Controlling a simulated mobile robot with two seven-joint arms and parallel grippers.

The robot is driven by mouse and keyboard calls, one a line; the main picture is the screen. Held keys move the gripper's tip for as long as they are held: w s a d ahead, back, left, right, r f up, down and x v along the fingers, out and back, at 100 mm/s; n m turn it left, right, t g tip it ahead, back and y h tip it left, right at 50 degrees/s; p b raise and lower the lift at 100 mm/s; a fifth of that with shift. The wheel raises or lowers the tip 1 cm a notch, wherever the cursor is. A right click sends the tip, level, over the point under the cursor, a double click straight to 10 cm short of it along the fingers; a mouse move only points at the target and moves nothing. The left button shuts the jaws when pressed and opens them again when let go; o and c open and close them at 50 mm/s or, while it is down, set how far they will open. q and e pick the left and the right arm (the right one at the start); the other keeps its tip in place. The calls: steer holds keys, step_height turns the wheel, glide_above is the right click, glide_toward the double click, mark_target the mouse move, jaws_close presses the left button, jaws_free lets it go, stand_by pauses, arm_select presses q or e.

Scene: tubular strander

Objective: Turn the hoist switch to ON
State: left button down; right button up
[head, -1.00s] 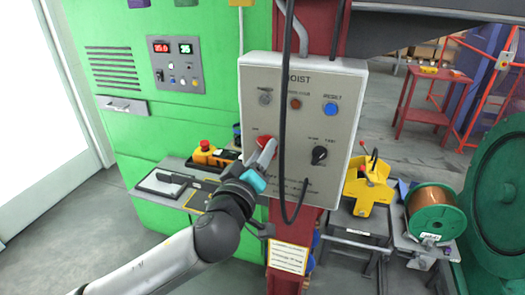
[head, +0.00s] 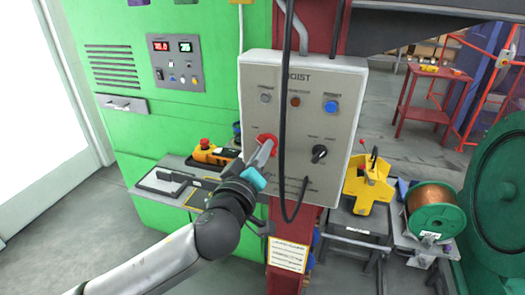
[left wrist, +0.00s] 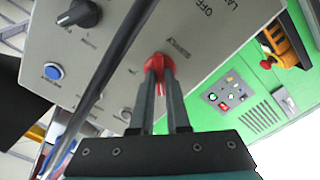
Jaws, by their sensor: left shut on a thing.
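The grey control box (head: 345,95), marked HOIST, is fixed to a red column. A red switch knob (head: 268,139) sits at the lower left of its front. My left gripper (head: 264,153) reaches up to this knob from below left. In the left wrist view the two fingers of my left gripper (left wrist: 163,85) are shut on the red knob (left wrist: 158,62), one on each side. The fingers partly hide the knob, so its setting is hard to read. A black selector knob (head: 319,154) is to its right on the same box. My right gripper is not in view.
A black cable (head: 283,110) hangs across the box front, close right of the gripper. A blue button (head: 331,107) is at upper right. A green cabinet (head: 110,60) stands left; a yellow device (head: 370,188) and a copper wire spool (head: 437,207) are at right.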

arm_select(q)
steer(key=shift+f+m, duration=0.1)
steer(key=shift+m, duration=0.3)
steer(key=shift+m+p, duration=3.5)
steer(key=shift+m, duration=5)
steer(key=c, duration=0.9)
jaws_free()
steer(key=shift+s, duration=0.15)
